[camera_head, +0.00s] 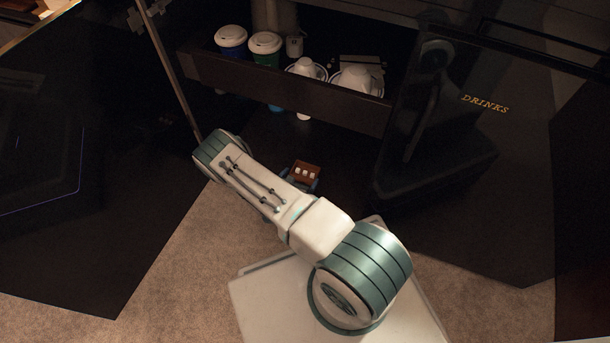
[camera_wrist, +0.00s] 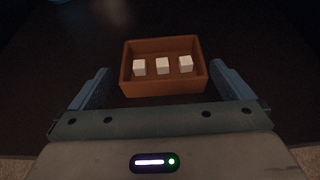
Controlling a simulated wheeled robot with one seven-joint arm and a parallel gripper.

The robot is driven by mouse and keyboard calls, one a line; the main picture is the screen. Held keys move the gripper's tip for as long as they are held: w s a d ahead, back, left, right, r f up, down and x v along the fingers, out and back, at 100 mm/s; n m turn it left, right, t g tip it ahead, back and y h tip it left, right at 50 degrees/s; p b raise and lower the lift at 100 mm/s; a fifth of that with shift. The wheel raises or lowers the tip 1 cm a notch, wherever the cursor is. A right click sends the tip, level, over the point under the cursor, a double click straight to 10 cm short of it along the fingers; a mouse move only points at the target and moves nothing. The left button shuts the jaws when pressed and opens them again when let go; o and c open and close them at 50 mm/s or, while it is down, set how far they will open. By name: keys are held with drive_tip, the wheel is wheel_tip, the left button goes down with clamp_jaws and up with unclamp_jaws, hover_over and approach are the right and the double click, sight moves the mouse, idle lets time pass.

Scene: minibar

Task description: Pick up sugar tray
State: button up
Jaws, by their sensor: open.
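The sugar tray (camera_wrist: 162,89) is a small brown open box with three white sugar cubes (camera_wrist: 162,66) in a row inside. It sits on a dark surface in the wrist view, just ahead of my gripper (camera_wrist: 163,90). My gripper is open, with one blue finger to the left of the tray and one to the right. Its near wall lies about between the fingertips, with a gap on both sides. In the head view the tray (camera_head: 306,168) shows beyond my arm, below the drawer; my gripper there is mostly hidden behind the arm.
A dark drawer (camera_head: 290,97) stands open above and behind the tray, holding two lidded cups (camera_head: 265,45) and white crockery (camera_head: 357,80). A dark door marked DRINKS (camera_head: 480,150) stands to the right. Another dark panel (camera_head: 90,190) is on the left. Carpet (camera_head: 190,260) lies in front.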

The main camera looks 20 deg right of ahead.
sight(308, 167)
drive_tip(key=shift+b+x, duration=1.65)
drive_tip(key=shift+x, duration=0.95)
drive_tip(key=shift+s, duration=0.1)
drive_tip(key=c, duration=0.7)
